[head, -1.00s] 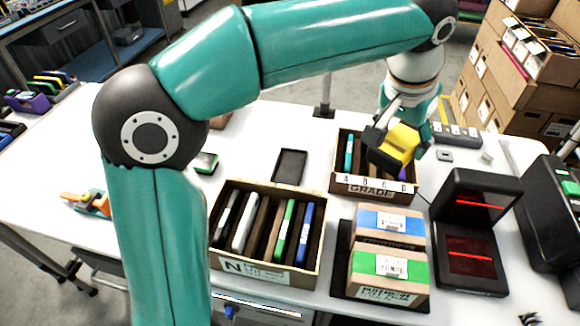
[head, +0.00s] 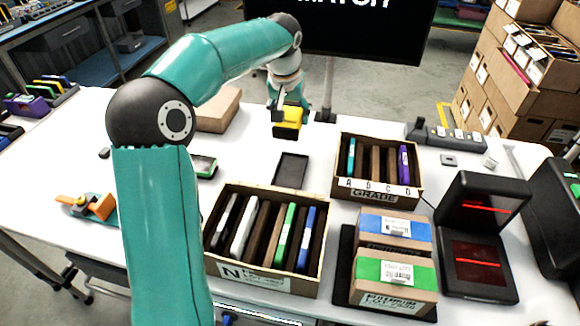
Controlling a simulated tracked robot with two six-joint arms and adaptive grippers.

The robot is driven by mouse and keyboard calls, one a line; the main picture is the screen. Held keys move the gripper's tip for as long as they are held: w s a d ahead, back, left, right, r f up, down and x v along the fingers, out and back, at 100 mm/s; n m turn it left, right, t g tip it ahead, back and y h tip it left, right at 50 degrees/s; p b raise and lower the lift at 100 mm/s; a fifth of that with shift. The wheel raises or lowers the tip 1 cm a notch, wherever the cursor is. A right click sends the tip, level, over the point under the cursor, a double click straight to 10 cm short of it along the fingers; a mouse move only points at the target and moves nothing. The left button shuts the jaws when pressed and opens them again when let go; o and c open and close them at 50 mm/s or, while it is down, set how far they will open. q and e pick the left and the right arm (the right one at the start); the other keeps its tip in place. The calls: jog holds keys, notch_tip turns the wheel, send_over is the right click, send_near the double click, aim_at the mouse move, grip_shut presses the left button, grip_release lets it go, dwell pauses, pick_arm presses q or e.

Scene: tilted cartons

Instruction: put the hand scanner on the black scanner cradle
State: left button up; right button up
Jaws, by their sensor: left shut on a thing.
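My left gripper (head: 290,112) is shut on a yellow and black block, which I take to be the hand scanner (head: 287,130). It holds the scanner above the back middle of the white table. The fingertips are small and partly hidden by the scanner. A flat black rectangular tray with a raised rim, which looks like the scanner cradle (head: 291,170), lies empty in front of and below the scanner. The scanner appears apart from it. My right gripper is not in view.
A carton marked N (head: 250,277) with several upright devices stands in front of the cradle. The GRADE carton (head: 375,194) is at its right. A black stand with red lines (head: 478,262) is farther right. A brown box (head: 218,110) lies behind left.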

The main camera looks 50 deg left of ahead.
aim_at(286, 139)
pick_arm(q)
notch_tip(286, 139, down, 16)
jog(key=shift+f, duration=0.25)
dwell(0.3)
jog(key=shift+f, duration=0.15)
jog(key=o, duration=1)
jog(key=v, duration=1.2)
jog(key=shift+a, duration=0.1)
jog(key=shift+s, duration=0.1)
